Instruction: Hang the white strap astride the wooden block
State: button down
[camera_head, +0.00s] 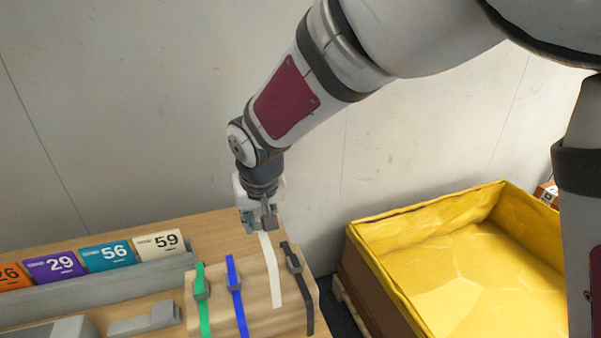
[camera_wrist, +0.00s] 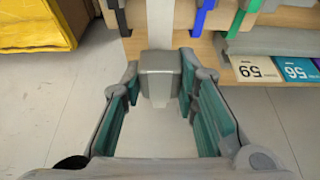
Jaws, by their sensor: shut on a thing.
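The white strap (camera_head: 272,265) lies across the wooden block (camera_head: 256,292), between the blue strap and the black strap. One end hangs down the block's near side. The other runs up to my gripper (camera_head: 262,222), above the block's far edge. In the wrist view my gripper (camera_wrist: 160,82) is closed around a grey end piece (camera_wrist: 158,68) of the white strap. The strap (camera_wrist: 160,22) runs on from there toward the block. How firmly each finger touches the end piece is hard to see.
A green strap (camera_head: 203,305), a blue strap (camera_head: 238,300) and a black strap (camera_head: 300,285) sit on the block, each with a grey piece on it. Numbered cards (camera_head: 108,256) stand at the left. A yellow-lined bin (camera_head: 460,270) is at the right.

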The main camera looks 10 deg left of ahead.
aim_at(265, 274)
jog(key=shift+s+f, duration=0.1)
jog(key=shift+s, duration=0.05)
jog(key=shift+f+b, duration=0.55)
jog(key=shift+f, duration=0.5)
jog(key=shift+f+b, duration=2.85)
jog(key=shift+f, duration=3.65)
jog(key=shift+d+f, duration=0.1)
jog(key=shift+f, duration=0.4)
